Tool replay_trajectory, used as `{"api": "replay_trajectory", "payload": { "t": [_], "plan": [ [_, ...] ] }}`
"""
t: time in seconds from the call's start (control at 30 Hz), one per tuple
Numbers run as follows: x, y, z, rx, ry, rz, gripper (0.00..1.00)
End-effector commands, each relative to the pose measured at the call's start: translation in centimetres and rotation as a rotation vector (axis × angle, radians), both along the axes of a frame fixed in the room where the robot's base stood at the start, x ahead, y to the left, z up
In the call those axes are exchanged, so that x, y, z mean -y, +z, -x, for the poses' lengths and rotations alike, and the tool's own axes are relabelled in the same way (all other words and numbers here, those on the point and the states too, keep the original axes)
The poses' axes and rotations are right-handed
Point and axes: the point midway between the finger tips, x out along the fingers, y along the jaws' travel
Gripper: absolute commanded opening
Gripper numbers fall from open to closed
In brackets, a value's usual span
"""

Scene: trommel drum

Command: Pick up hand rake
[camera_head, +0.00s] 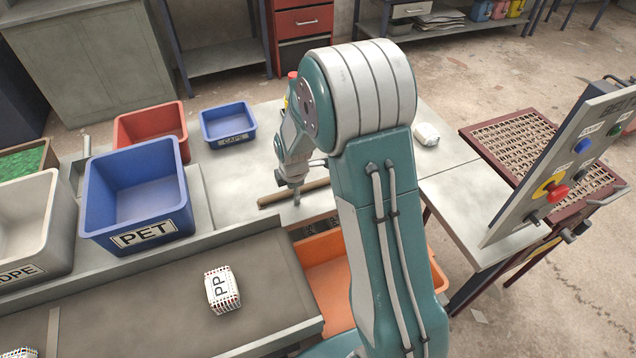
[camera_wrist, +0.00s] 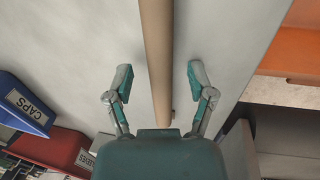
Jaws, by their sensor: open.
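The hand rake's wooden handle (camera_wrist: 156,40) runs lengthwise through the wrist view, over a pale grey table top. My gripper (camera_wrist: 159,80) is open, with one finger on each side of the handle and a clear gap on both sides. In the head view the handle (camera_head: 270,201) lies on the grey table near its front edge. My gripper (camera_head: 296,198) points down over the handle there. I cannot make out the rake's head; my arm hides part of the table to the right.
A blue CAPS tray (camera_head: 229,124), a red bin (camera_head: 151,127) and a blue PET bin (camera_head: 138,195) stand to the left. An orange bin (camera_head: 325,258) sits below the table's front edge. A PP block (camera_head: 223,289) lies on the conveyor (camera_head: 150,305). A control panel (camera_head: 565,165) stands right.

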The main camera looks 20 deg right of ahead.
Motion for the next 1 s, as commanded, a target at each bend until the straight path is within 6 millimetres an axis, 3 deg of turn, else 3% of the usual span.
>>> {"api": "replay_trajectory", "payload": {
  "t": [0.2, 0.27, 0.37, 0.4, 0.77, 1.0],
  "plan": [
    [0.0, -0.1, 0.0, 0.001, 0.000, 0.000, 0.70],
    [0.0, -0.1, 0.0, 0.001, 0.000, 0.000, 0.48],
    [0.0, -0.1, 0.0, 0.001, 0.000, 0.000, 0.04],
    [0.0, -0.1, 0.0, 0.001, 0.000, 0.000, 0.00],
    [0.0, 0.0, -0.1, 0.001, 0.000, 0.000, 0.00],
    [0.0, 2.1, -0.1, 0.005, 0.000, 0.000, 0.00]
  ]
}}
